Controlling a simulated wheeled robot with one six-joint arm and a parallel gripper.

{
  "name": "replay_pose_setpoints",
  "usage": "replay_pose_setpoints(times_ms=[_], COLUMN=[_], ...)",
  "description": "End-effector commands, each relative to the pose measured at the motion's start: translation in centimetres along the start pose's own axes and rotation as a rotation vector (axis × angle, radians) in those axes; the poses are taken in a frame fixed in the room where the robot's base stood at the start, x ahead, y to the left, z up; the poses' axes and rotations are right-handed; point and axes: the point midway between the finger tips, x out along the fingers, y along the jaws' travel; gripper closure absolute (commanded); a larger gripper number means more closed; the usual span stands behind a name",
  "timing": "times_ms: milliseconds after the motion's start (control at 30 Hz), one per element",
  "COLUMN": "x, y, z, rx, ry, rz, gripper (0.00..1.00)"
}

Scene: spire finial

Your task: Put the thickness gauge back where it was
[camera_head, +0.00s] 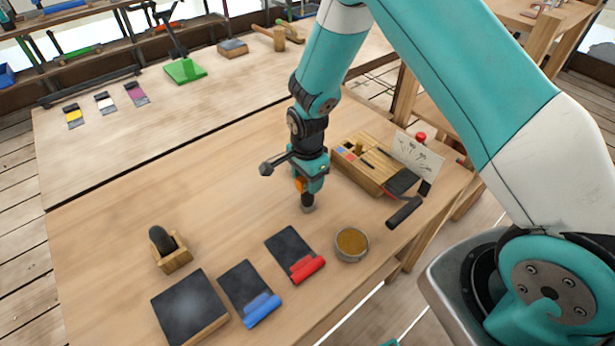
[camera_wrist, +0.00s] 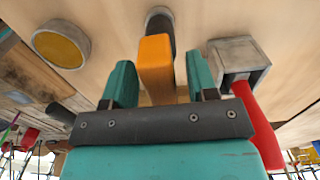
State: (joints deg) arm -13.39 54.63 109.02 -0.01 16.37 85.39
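The likely thickness gauge is a dark upright cylinder (camera_head: 307,200) with an orange block (camera_wrist: 156,65) on it and a round grey end (camera_wrist: 158,13). My gripper (camera_head: 305,180) points down at the middle of the table, with the orange block between its teal fingers (camera_wrist: 160,80). The left finger looks close against the block, and a narrow gap seems to show at the right. I cannot tell whether the fingers press on it, or whether the grey end touches the table. No label confirms which item is the gauge.
A grey-headed tool (camera_head: 266,168) with a red handle (camera_wrist: 258,120) is close beside my gripper. A wooden caddy (camera_head: 365,170) and a tin (camera_head: 351,243) stand to the right. Red (camera_head: 292,252) and blue (camera_head: 250,292) clipped pads, a dark block (camera_head: 188,305) and a wooden holder (camera_head: 173,258) lie in front.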

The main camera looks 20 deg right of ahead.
Motion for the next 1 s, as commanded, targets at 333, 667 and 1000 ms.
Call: replay_pose_setpoints(times_ms=[333,667,1000], x=[-3.4,-10.2,-16.2], y=[-0.1,-0.1,2.3], z=[0.0,0.0,1.9], rx=[0.0,0.0,-0.252], ry=[0.001,0.0,-0.048], rz=[-0.006,-0.005,-0.039], gripper=[0.47,0.47,0.47])
